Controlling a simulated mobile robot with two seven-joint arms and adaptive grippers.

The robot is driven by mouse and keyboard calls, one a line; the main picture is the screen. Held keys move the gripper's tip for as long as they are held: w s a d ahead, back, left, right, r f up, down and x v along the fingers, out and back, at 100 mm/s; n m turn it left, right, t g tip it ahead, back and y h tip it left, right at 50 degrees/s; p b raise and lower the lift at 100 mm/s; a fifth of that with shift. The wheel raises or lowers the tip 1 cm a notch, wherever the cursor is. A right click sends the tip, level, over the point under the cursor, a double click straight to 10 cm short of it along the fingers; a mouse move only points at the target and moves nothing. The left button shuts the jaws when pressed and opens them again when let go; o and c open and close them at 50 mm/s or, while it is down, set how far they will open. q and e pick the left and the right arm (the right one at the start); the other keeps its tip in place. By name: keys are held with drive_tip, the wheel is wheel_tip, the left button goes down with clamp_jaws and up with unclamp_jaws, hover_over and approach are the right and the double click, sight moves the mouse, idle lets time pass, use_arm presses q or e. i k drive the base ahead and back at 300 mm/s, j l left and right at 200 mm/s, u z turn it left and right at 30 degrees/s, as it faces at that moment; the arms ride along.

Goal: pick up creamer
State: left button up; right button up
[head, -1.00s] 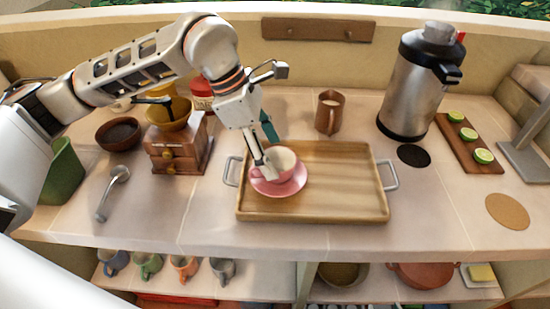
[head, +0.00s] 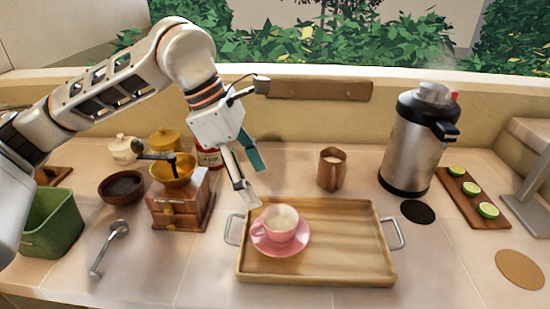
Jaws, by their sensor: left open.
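My left gripper (head: 252,181) is open and empty. It is above the tray's back left corner, to the left of the creamer and apart from it. A pink cup (head: 281,222) sits on a pink saucer (head: 262,247) on the left part of the tray, just below the gripper. My right gripper is not in view.
The steel urn (head: 411,143) stands right of the creamer. A coffee grinder (head: 181,203) and a red-labelled jar (head: 209,158) stand left of my gripper. A board with lime slices (head: 473,198) lies at right. The tray's right half is clear.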

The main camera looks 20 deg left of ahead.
sight(330, 174)
drive_tip(key=k, duration=1)
